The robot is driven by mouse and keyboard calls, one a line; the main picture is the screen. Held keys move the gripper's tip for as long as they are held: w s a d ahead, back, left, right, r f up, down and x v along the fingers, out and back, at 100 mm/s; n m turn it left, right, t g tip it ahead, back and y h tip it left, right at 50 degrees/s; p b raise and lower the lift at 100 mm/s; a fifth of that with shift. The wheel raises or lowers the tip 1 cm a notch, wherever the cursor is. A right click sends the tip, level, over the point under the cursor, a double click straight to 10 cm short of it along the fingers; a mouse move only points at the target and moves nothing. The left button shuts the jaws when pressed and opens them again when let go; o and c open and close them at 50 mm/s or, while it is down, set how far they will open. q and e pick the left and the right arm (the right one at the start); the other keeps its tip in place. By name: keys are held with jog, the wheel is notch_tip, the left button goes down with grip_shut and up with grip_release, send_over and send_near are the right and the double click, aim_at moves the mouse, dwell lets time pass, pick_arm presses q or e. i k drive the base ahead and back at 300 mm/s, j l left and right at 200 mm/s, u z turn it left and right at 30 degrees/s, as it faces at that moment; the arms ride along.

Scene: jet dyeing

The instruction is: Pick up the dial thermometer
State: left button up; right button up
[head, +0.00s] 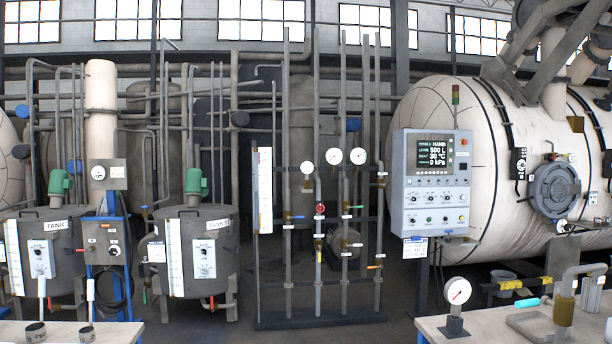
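A round white dial with a red needle (457,291) stands upright on a dark base (454,327) near the left end of the right-hand table (487,327). It looks like the dial thermometer, but its markings are too small to read. Other round white dials sit on the pipe rack (333,156) and at the left tank (98,172). Neither of my grippers shows in the head view, and nothing is seen touching the dial.
A teal-handled tool (530,302), a grey tray (532,325) and a bent pipe with a brass-coloured part (564,308) lie right of the dial. A control panel (432,182) stands behind. Dark cups (35,332) are on the left table (62,338). Floor shows between the tables.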

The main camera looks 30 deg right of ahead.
aim_at(307, 167)
jog(key=i+l+z, duration=0.35)
jog(key=i, duration=0.2)
jog(key=i+l+z, duration=0.35)
jog(key=i, duration=0.25)
jog(key=i+z, duration=0.35)
jog(key=i, duration=3.1)
jog(key=i+l+u, duration=0.2)
jog(key=i, duration=0.25)
jog(key=i+u, duration=0.25)
jog(key=i, duration=0.2)
jog(key=i+l+u, duration=0.2)
jog(key=i, duration=0.25)
jog(key=i+l+u, duration=0.2)
jog(key=i+l, duration=0.15)
jog(key=i, duration=0.05)
